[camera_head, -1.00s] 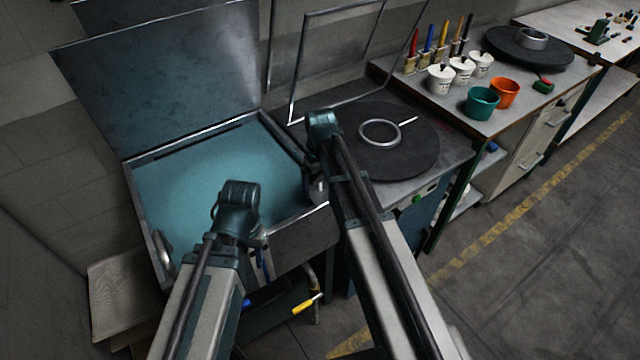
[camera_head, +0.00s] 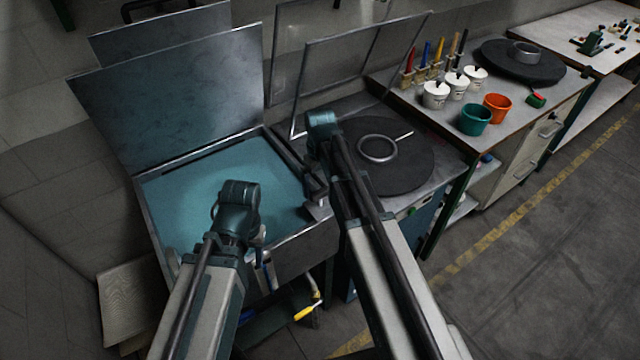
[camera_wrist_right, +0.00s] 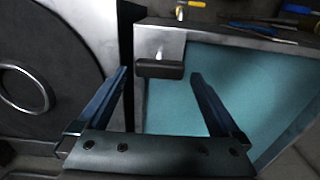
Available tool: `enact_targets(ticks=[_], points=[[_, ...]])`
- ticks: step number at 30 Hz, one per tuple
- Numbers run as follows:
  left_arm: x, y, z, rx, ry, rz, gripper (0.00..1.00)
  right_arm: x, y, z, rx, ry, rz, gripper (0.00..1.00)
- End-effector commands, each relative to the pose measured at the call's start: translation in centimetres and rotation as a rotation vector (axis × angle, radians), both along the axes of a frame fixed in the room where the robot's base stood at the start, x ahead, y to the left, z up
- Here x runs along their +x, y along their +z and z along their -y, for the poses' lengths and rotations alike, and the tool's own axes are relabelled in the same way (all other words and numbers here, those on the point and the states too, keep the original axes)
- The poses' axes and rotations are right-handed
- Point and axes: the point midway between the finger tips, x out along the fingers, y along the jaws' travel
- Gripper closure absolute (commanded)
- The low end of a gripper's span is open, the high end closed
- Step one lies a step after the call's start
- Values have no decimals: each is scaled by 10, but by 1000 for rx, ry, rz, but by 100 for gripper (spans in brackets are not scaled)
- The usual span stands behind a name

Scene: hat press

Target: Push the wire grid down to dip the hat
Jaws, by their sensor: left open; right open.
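A metal basin of teal liquid (camera_head: 190,205) with a raised grey lid stands at the left. The liquid also fills the right of the right wrist view (camera_wrist_right: 235,85). I cannot make out a hat or a wire grid in it. My left gripper (camera_head: 266,270) is over the basin's front edge, mostly hidden by its arm. My right arm reaches to the basin's right edge; its gripper is largely hidden in the head view. In the right wrist view my right gripper (camera_wrist_right: 160,80) is open, with a black handle (camera_wrist_right: 160,69) on the basin's rim between its fingers, untouched as far as I see.
A dark round plate with a metal ring (camera_head: 378,149) lies right of the basin, under a raised metal frame (camera_head: 362,70). Beyond stands a bench with white pots (camera_head: 436,95), a teal bucket (camera_head: 475,119) and an orange bucket (camera_head: 497,107). The floor at right is clear.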

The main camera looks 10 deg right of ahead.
Motion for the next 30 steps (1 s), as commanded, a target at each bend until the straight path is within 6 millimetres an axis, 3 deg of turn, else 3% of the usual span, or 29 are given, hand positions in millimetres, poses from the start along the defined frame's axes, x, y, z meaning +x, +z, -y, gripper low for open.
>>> enact_targets(ticks=[1,10,24,26,30], points=[[0,16,0,0,0,0,51,0,16,0,0,0,0,0],[0,56,0,0,-1,0,51,0,56,0,0,0,-1,0],[0,61,0,0,-2,0,51,-1,61,-1,0,0,-1,0],[0,61,0,0,-2,0,51,-8,61,-5,-2,2,-2,0],[0,57,0,0,-1,0,51,-58,58,-40,-24,7,-13,0]])
